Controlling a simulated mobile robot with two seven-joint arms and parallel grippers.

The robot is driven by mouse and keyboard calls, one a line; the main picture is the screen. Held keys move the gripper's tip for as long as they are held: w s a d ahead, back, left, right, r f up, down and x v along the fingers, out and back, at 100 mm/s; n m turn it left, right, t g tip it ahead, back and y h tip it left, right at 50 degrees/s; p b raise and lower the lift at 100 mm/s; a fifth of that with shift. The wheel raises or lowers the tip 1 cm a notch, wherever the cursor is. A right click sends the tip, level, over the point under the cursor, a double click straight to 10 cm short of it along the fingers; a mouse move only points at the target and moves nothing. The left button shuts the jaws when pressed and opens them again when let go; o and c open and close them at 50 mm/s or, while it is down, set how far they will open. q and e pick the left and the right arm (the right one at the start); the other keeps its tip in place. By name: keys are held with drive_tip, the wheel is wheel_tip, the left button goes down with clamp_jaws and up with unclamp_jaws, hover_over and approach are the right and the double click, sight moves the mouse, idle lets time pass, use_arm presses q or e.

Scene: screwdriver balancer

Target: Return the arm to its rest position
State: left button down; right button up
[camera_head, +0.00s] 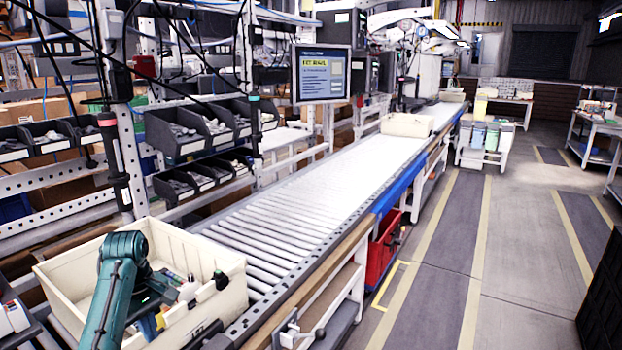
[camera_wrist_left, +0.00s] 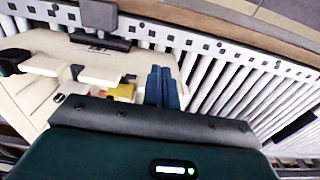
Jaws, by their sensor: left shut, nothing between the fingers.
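My left arm (camera_head: 112,295), teal, reaches in from the bottom left over the cream bin (camera_head: 60,262) in the head view. My left gripper shows in the wrist view as two blue fingers (camera_wrist_left: 164,88) pressed together with nothing between them. The fingers are beside the bin's contents and in front of the rollers in that view. In the head view the fingers are hard to make out behind the arm. My right gripper is in neither view.
The roller conveyor (camera_head: 285,215) runs to the back right, mostly bare. Two hanging screwdrivers, one red-topped (camera_head: 114,160) and one mint-topped (camera_head: 255,130), hang by the rack of dark parts bins (camera_head: 185,140). A monitor (camera_head: 320,75) stands beyond.

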use_arm(q)
drive_tip(key=s+d+f+m+t+y, duration=0.1)
drive_tip(key=s+d+f+m+t, duration=0.3)
drive_tip(key=f, duration=0.6)
drive_tip(key=s+d+f+m+t, duration=0.1)
drive_tip(key=s+f+m, duration=0.4)
drive_tip(key=f, duration=0.5)
drive_tip(key=s+d+m+t+h, duration=0.2)
drive_tip(key=s+d, duration=0.3)
drive_tip(key=s, duration=0.3)
drive_tip(key=s+d+r+m+t+h, duration=0.1)
drive_tip(key=s+d+m+t, duration=0.1)
drive_tip(key=s+d, duration=0.4)
drive_tip(key=s+m, duration=0.1)
drive_tip(key=s, duration=0.1)
drive_tip(key=shift+s+d+t+h, duration=0.2)
drive_tip(key=shift+s+t+h, duration=0.1)
drive_tip(key=shift+h, duration=0.1)
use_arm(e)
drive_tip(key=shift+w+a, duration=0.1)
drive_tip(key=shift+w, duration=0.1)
